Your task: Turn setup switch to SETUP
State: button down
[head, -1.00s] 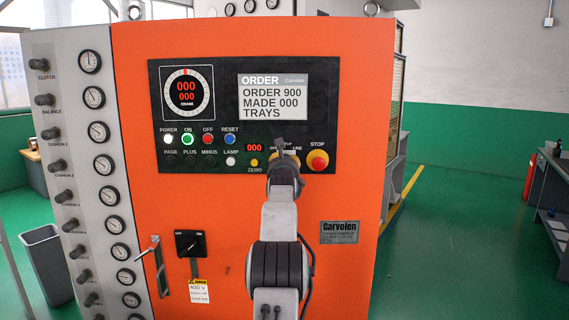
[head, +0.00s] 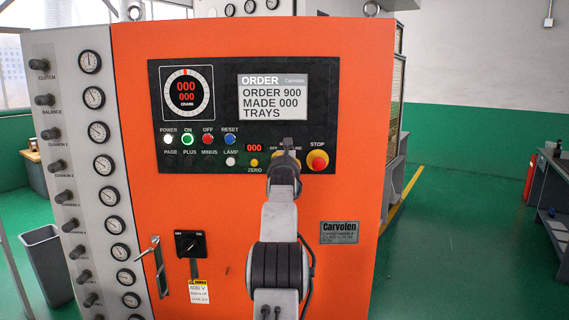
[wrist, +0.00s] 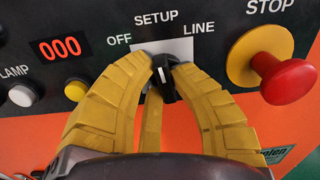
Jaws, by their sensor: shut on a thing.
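The lower part of the knob is hidden by the fingers. In the head view my gripper (head: 288,148) covers the switch and part of its labels.
A red STOP button on a yellow base (wrist: 275,68) stands close right of the switch. A yellow ZERO button (wrist: 76,90), a white LAMP button (wrist: 22,94) and a red 000 display (wrist: 60,48) are at left. The order screen (head: 274,97) is above.

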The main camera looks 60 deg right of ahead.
jog(key=c, duration=1.1)
grip_release()
jog(key=shift+a, duration=0.1)
jog(key=v, duration=1.1)
jog(key=shift+s+a, duration=0.15)
jog(key=shift+a, duration=0.2)
jog(key=shift+c, duration=0.2)
